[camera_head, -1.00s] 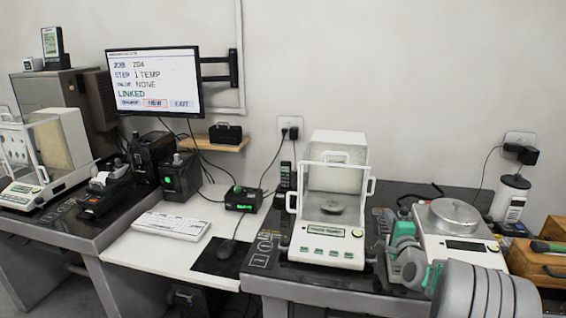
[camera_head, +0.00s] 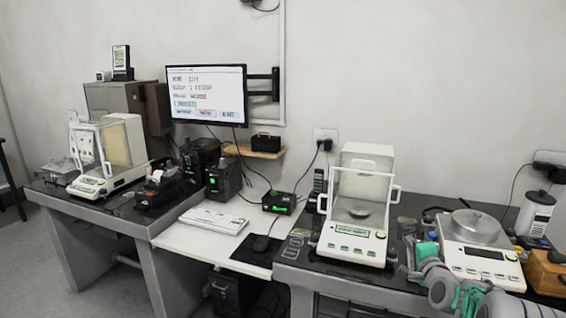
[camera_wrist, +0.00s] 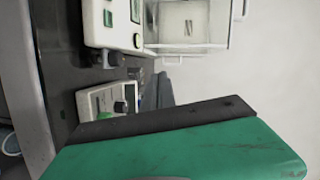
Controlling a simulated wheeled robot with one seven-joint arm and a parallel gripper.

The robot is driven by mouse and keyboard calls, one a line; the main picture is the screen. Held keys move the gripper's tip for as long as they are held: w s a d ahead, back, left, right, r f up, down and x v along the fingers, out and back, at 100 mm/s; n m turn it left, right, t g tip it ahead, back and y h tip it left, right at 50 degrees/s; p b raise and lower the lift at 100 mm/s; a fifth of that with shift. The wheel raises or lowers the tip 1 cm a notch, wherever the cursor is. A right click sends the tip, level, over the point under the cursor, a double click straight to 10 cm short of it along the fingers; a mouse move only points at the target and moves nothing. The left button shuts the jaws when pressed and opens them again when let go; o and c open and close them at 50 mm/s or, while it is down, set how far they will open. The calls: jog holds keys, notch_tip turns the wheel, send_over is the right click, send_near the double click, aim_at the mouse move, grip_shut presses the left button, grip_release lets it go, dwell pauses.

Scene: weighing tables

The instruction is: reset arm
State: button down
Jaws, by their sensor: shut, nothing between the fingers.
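My gripper (camera_head: 424,270) shows at the lower right of the head view, in front of the right weighing table (camera_head: 300,262). Its fingers are shut with nothing between them. It is in front of and between the glass-shielded balance (camera_head: 352,244) and the round-pan balance (camera_head: 484,262), overlapping the latter's left side in the picture. I cannot tell its exact height over the table. In the wrist view a green and black part of my gripper (camera_wrist: 180,145) fills the bottom. A white balance with a glass shield (camera_wrist: 112,22) shows sideways above it.
A second shielded balance (camera_head: 92,186) and a printer (camera_head: 160,190) stand on the left table. A keyboard (camera_head: 214,220) and mouse (camera_head: 262,243) lie on the middle desk, below a wall monitor (camera_head: 206,95). A wooden box (camera_head: 548,275) stands at the far right.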

jog(key=s+a+r+n+g+y+p, duration=0.1)
jog(key=s+a+n+g+p, duration=0.1)
jog(key=s+a+n+g, duration=0.45)
jog(key=s+a+r+n+g+y+p, duration=0.1)
jog(key=s+a+r+n+p, duration=0.2)
jog(key=s+a, duration=0.7)
jog(key=s+a+f+n+g+p, duration=0.1)
jog(key=s+a+n+g, duration=0.1)
jog(key=s, duration=0.7)
jog(key=s+a+f+n+g+p, duration=0.1)
jog(key=s+a+n+g, duration=0.2)
jog(key=s, duration=0.5)
jog(key=shift+s+a+f+n+h, duration=0.3)
jog(key=shift+s+a+n+h, duration=0.15)
jog(key=shift+n, duration=0.7)
jog(key=c, duration=2.2)
grip_release()
jog(key=shift+w+g, duration=0.1)
jog(key=shift+g, duration=0.15)
